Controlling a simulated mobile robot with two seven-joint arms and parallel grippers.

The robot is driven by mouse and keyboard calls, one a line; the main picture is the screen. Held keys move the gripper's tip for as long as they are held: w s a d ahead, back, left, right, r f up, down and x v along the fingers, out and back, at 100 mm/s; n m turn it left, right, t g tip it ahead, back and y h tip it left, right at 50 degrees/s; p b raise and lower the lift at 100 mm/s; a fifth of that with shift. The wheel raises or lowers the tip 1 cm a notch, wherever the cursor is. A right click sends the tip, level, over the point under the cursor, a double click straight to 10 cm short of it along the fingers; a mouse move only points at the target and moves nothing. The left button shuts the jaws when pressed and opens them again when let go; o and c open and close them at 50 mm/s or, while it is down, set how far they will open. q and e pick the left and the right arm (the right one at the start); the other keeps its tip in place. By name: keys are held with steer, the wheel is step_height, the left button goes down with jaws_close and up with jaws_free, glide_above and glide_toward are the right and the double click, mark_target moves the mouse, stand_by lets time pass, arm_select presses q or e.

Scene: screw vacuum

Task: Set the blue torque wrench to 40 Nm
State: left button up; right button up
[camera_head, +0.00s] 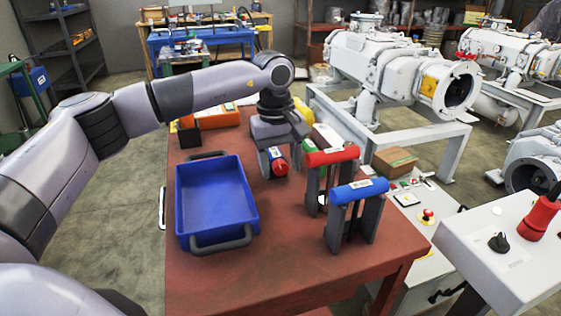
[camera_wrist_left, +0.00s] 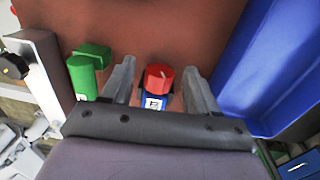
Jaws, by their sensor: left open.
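My left gripper (camera_head: 276,160) reaches down over the table, its fingers open on either side of a small device with a red knob (camera_head: 280,168). In the left wrist view, the red knob (camera_wrist_left: 159,77) has a pale pointer mark and sits on a blue body (camera_wrist_left: 153,103) with a white label. Gaps show between it and both fingers, and its value cannot be read. A blue cylindrical handle (camera_head: 359,191), seemingly the blue torque wrench, lies across a grey stand at the front right. My right gripper is not in view.
A blue tray (camera_head: 214,205) stands left of the gripper. A red handle (camera_head: 332,156) on a grey stand is close on its right. An orange case (camera_head: 212,117) lies behind. The table's front (camera_head: 285,270) is clear.

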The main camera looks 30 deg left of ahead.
arm_select(q)
steer(key=c, duration=1)
steer(key=shift+a+f+t+h+b, duration=0.15)
steer(key=shift+t+h+b, duration=0.25)
steer(key=shift+b, duration=0.45)
steer(key=shift+c, duration=0.2)
steer(key=t+h+b, duration=0.1)
steer(key=b, duration=0.1)
steer(key=t+b, duration=0.1)
steer(key=b, duration=0.1)
steer(key=t+h+b, duration=0.1)
steer(key=b, duration=0.1)
steer(key=shift+s+a+f+h+b, duration=0.15)
steer(key=shift+s+f+h+b, duration=0.15)
steer(key=shift+t+h+b, duration=0.3)
steer(key=shift+t+b, duration=0.1)
steer(key=shift+b, duration=0.4)
steer(key=shift+r+t+h+b, duration=0.25)
steer(key=shift+t+h+b, duration=0.15)
steer(key=shift+b, duration=0.2)
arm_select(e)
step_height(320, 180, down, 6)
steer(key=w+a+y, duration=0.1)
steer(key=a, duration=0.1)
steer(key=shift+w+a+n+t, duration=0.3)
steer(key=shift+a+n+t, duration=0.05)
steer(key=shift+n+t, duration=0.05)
arm_select(q)
steer(key=o, duration=1)
steer(key=shift+o, duration=0.2)
